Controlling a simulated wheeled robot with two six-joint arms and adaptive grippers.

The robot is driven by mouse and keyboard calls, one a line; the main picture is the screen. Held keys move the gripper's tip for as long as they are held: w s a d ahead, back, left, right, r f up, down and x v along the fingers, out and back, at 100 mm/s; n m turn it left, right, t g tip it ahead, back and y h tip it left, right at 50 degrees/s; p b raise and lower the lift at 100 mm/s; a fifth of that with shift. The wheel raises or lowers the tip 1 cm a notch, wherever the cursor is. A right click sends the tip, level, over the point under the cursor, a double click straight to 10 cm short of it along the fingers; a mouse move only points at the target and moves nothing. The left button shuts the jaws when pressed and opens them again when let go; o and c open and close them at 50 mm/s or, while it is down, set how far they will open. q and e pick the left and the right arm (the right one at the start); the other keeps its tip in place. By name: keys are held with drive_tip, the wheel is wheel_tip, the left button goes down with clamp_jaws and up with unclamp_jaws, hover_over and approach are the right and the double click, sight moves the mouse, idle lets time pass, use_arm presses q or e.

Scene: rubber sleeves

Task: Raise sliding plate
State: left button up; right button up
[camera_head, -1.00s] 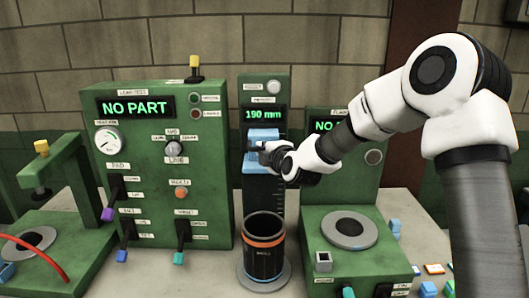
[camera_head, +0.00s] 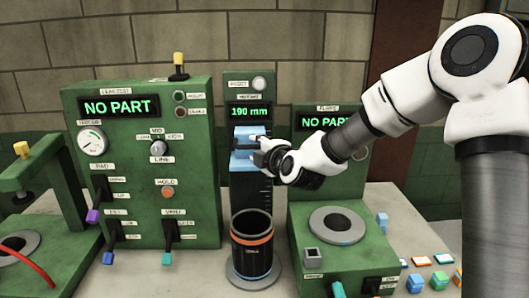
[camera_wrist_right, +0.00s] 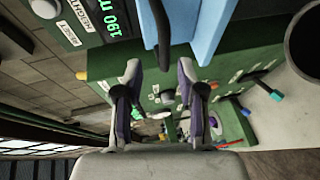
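The sliding plate (camera_head: 249,131) is a light-blue block on the upright height gauge, whose display (camera_head: 250,112) reads "190 mm". A blue lower part (camera_head: 241,165) shows beneath it. My right gripper (camera_head: 257,151) is at the plate's front, partly covering it in the head view. In the right wrist view, my right gripper (camera_wrist_right: 160,78) has its two fingers apart with nothing held between them. The blue plate (camera_wrist_right: 205,25) is beyond the fingertips to the upper right there. Whether a finger touches it I cannot tell. My left gripper is not in view.
A black sleeve with an orange band (camera_head: 252,250) stands upright below the plate. The leak-test panel (camera_head: 140,190) is at left, reading "NO PART". The clamp station (camera_head: 345,260) is at right. Small coloured blocks (camera_head: 415,284) lie at the right edge.

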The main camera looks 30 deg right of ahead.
drive_tip(key=v, duration=0.6)
drive_tip(key=shift+s, duration=0.2)
drive_tip(key=shift+a, duration=0.1)
drive_tip(key=s+a+f+m+g+y+b, duration=0.1)
drive_tip(key=s+a+f+m+g, duration=0.1)
drive_tip(key=f, duration=0.9)
drive_tip(key=s+a+f+m+g+b, duration=0.2)
drive_tip(key=f+g, duration=0.1)
drive_tip(key=f, duration=0.8)
drive_tip(key=s+a+f+m+g+y+b, duration=0.1)
drive_tip(key=s+a+f+m+g, duration=0.15)
drive_tip(key=f, duration=0.75)
drive_tip(key=s+a+f+m+g+b, duration=0.1)
drive_tip(key=s+a+f+m+g, duration=0.2)
drive_tip(key=s+f, duration=0.9)
drive_tip(key=s+a+f+m+g+b, duration=0.2)
drive_tip(key=s+f+m+g, duration=0.3)
drive_tip(key=s+f, duration=0.7)
drive_tip(key=shift+s+a+f+m, duration=0.3)
drive_tip(key=shift+s+a+m, duration=0.1)
drive_tip(key=shift+s+m, duration=0.3)
